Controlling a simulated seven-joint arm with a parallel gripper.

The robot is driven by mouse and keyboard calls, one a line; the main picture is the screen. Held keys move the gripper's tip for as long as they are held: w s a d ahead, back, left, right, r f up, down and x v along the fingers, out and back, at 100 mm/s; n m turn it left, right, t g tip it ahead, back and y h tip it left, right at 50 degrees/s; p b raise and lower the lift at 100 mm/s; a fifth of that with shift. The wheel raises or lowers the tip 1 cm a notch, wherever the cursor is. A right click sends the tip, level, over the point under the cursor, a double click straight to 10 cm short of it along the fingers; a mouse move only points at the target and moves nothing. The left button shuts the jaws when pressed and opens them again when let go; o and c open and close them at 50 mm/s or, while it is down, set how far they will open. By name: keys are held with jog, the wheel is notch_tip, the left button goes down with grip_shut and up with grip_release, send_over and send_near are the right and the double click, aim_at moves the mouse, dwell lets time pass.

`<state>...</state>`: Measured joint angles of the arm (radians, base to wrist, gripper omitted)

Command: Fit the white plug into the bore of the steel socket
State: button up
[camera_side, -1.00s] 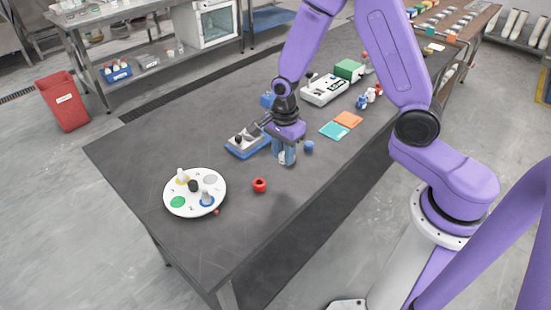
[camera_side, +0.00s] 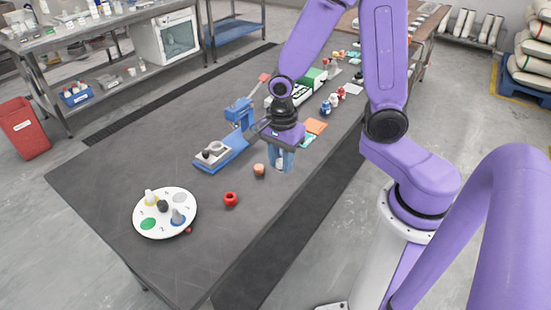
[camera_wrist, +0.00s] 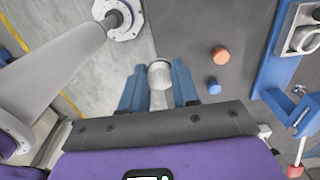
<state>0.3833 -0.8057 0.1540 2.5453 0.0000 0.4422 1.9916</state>
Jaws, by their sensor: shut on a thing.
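My gripper (camera_side: 282,164) is shut on the white plug, a pale cylinder whose round end shows between the blue fingers in the wrist view (camera_wrist: 160,74). In the side view the fingers mostly hide it. My gripper hangs above the dark table near its right-hand long edge. A grey metal block with a round opening, which looks like the steel socket (camera_side: 212,154), sits on a blue base to the left of my gripper. It is partly cut off at the right of the wrist view (camera_wrist: 304,38). The plug is apart from it.
An orange cylinder (camera_side: 259,170) stands just left of my gripper; a blue cylinder (camera_wrist: 214,87) is beside it in the wrist view. The blue base carries an upright clamp (camera_side: 240,112).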

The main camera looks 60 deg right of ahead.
jog(key=shift+s+d+r, duration=0.1)
jog(key=shift+s+r, duration=0.15)
jog(key=shift+s, duration=0.3)
jog(key=shift+s+d+r, duration=0.1)
jog(key=shift+s+r, duration=0.15)
jog(key=shift+s, duration=0.3)
